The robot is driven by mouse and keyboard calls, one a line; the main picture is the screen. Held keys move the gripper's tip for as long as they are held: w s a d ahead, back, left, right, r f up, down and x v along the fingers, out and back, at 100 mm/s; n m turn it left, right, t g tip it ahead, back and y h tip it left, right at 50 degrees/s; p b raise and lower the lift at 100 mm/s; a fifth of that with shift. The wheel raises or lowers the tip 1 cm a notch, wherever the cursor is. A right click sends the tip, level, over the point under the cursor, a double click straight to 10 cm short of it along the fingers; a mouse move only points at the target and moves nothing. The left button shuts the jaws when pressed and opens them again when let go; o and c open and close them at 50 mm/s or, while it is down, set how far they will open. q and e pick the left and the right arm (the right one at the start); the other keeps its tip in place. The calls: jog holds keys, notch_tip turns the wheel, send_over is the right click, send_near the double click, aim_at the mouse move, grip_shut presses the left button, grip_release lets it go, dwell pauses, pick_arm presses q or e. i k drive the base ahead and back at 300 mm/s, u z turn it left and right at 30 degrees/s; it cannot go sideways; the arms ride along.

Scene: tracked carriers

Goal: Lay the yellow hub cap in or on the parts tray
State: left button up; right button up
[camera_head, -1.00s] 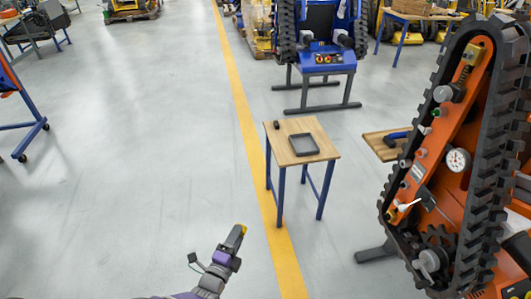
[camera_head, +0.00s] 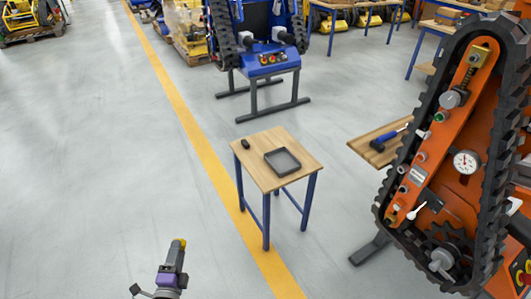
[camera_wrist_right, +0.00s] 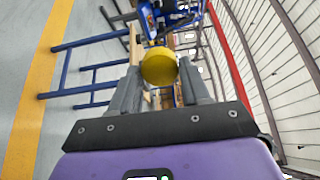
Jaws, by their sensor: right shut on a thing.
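The yellow hub cap (camera_wrist_right: 159,66) is held between the fingertips of my right gripper (camera_wrist_right: 160,85) in the right wrist view. The grey parts tray (camera_head: 282,161) lies on a small wooden table (camera_head: 262,176) with blue legs, to the upper right of the gripper. The tray looks empty. The gripper is well apart from the table and tray. My left gripper is not in view.
A small black object (camera_head: 245,144) lies on the table's left corner. An orange tracked carrier (camera_head: 440,150) stands at the right, beside a wooden shelf (camera_head: 380,146) with a blue-handled tool. A blue carrier (camera_head: 265,62) stands behind. The floor around the table's left side is clear.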

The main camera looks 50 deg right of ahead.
aim_at(278, 158)
jog(key=z, duration=0.6)
jog(key=i, duration=1.15)
jog(key=z, duration=1.55)
jog(key=i, duration=0.4)
jog(key=z, duration=0.4)
